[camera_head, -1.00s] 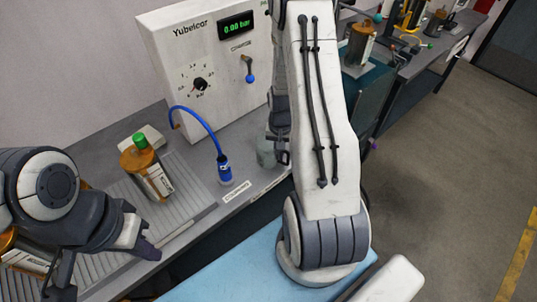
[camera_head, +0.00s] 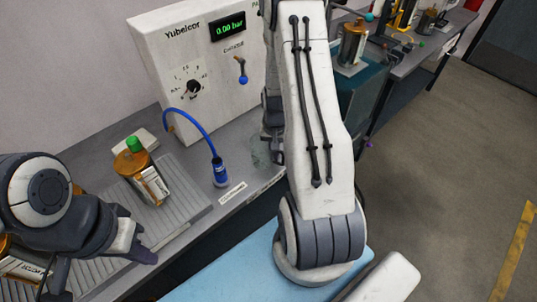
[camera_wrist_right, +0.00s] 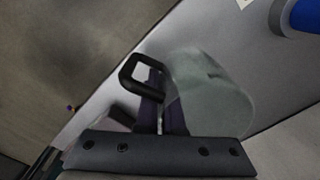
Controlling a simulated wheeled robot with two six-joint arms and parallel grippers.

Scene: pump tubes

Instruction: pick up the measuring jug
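The measuring jug (camera_wrist_right: 210,90) is a translucent grey-green vessel with a black loop handle (camera_wrist_right: 133,70). In the right wrist view my right gripper (camera_wrist_right: 162,100) is at the handle, its dark fingers close together and apparently shut on it. In the head view the jug (camera_head: 260,151) is partly hidden behind my right arm, near the bench's front edge. I cannot tell whether its base touches the bench. My left gripper (camera_head: 140,245) is over the ribbed tray at the lower left, away from the jug; its opening is unclear.
A blue fitting (camera_head: 220,172) on a blue hose stands left of the jug. The white pump box (camera_head: 205,75) is behind. An orange bottle with a green cap (camera_head: 143,170) stands on the ribbed tray (camera_head: 190,207). The floor at the right is clear.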

